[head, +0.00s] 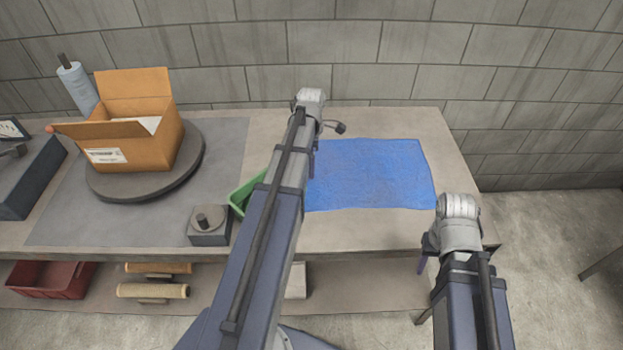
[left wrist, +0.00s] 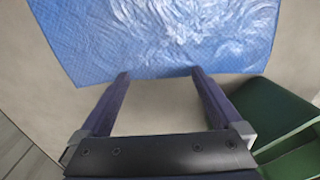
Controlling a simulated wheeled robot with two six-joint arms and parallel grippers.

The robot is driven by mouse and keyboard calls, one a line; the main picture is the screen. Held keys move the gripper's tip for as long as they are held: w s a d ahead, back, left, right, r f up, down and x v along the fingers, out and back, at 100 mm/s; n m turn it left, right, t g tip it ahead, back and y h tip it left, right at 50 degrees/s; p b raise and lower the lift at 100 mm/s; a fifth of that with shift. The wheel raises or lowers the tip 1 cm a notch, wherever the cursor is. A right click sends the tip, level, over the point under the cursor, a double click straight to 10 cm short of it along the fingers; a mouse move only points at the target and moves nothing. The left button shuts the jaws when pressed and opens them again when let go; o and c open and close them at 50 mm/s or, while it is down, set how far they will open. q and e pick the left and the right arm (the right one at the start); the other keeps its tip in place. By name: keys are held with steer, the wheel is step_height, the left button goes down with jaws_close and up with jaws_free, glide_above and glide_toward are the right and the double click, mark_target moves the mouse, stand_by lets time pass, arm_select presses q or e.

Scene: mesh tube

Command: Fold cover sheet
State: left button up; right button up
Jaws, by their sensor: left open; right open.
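The cover sheet (head: 375,175) is a blue, slightly wrinkled rectangle lying spread out on the right part of the workbench. It also fills the top of the left wrist view (left wrist: 160,35). My left gripper (left wrist: 160,73) is open and empty, with its two fingertips at the near edge of the sheet in that view. In the head view my left arm hides most of this gripper and the sheet's left edge. I cannot tell whether the fingertips touch the sheet. My right gripper (head: 422,264) is open, past the bench's front edge, apart from the sheet, and mostly hidden by its arm.
A green bin (head: 247,194) stands left of the sheet, partly behind my left arm. Further left are a dark weighted block (head: 210,233) and an open cardboard box (head: 145,145) on a round turntable (head: 190,172). Bare bench (head: 450,165) lies right of the sheet.

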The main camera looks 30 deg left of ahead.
arm_select(q)
steer(key=shift+f+b, duration=0.5)
steer(key=shift+f, duration=0.45)
arm_select(e)
steer(key=shift+f, duration=0.95)
arm_select(q)
steer(key=shift+c, duration=0.9)
